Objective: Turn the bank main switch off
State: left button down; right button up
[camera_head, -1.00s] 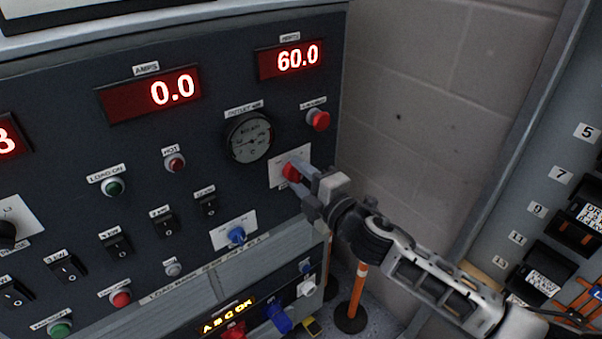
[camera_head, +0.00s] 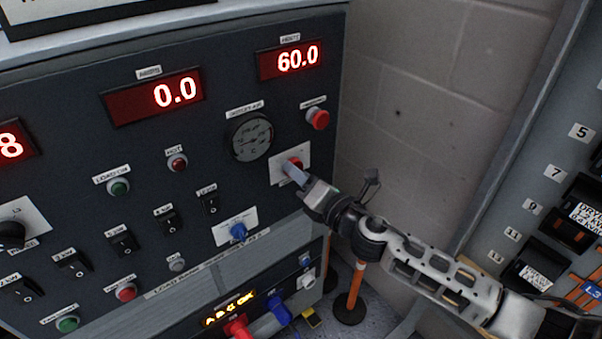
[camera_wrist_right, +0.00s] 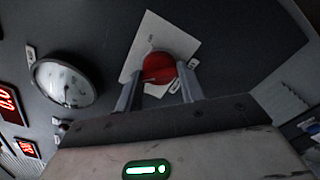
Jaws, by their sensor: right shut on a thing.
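The bank main switch appears to be the red rotary knob (camera_head: 295,163) on a white plate (camera_head: 277,173) at the panel's right side; its lettering is too small to read. My right gripper (camera_head: 293,172) is at the knob and shut on it. In the right wrist view the two fingers of the gripper (camera_wrist_right: 160,72) are on either side of the red knob (camera_wrist_right: 158,62). The plate (camera_wrist_right: 180,40) looks tilted in that view. The fingers hide part of the knob, so its pointer position cannot be told. My left gripper is out of view.
A round gauge (camera_head: 250,137) is left of the switch. A red push button (camera_head: 318,119) is above right, and a blue knob (camera_head: 238,231) below left. The displays read 0.0 (camera_head: 175,93) and 60.0 (camera_head: 297,58). An orange post (camera_head: 355,283) stands below my right arm.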

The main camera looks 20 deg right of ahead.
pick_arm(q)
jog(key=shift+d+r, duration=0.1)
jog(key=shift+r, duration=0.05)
pick_arm(e)
jog(key=shift+n, duration=0.4)
jog(key=o, duration=1)
jog(key=shift+c, duration=0.2)
pick_arm(q)
jog(key=b, duration=0.2)
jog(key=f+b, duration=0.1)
jog(key=b, duration=0.1)
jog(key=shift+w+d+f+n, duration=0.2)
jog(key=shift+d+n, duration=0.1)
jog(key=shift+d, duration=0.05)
pick_arm(e)
jog(key=v, duration=1.6)
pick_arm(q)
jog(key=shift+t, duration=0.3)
